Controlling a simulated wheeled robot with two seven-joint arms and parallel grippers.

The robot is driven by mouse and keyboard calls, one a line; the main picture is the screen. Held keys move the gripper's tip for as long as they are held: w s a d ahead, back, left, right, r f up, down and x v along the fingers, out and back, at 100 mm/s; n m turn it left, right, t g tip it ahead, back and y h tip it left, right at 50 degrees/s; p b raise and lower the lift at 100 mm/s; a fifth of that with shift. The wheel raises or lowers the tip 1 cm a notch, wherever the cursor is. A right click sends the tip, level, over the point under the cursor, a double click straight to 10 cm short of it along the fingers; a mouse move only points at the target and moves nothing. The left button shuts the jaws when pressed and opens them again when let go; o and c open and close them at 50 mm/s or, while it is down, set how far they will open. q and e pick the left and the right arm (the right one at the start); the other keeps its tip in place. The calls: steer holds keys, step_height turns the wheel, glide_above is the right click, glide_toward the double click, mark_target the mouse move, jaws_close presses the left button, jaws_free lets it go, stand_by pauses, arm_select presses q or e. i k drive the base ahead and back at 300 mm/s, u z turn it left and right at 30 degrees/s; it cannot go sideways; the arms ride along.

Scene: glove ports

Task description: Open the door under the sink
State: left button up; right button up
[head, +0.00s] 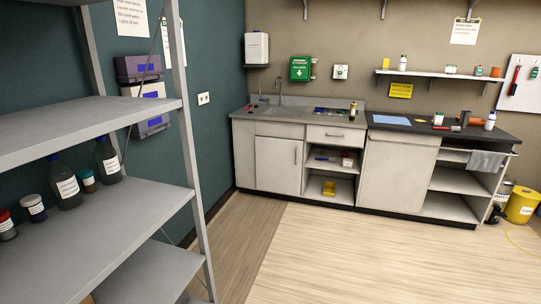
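The sink counter (258,116) stands at the far wall, with a tall faucet (280,91) rising at its back. Below it is a pale cabinet door (277,166), which is shut and flush with the cabinet front. A vertical handle (296,155) sits near the door's upper right edge. Neither of my grippers shows in the head view. The door is some distance away across the floor.
A grey metal shelf rack (95,212) with bottles and jars fills the near left. Open shelves (330,172) adjoin the door on the right. A yellow bin (521,205) stands at the far right. The wooden floor (330,260) before the cabinets is clear.

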mark_target(279, 161)
steer(key=i, duration=2.35)
steer(key=z, duration=0.65)
steer(key=i, duration=2.25)
steer(key=z, duration=0.55)
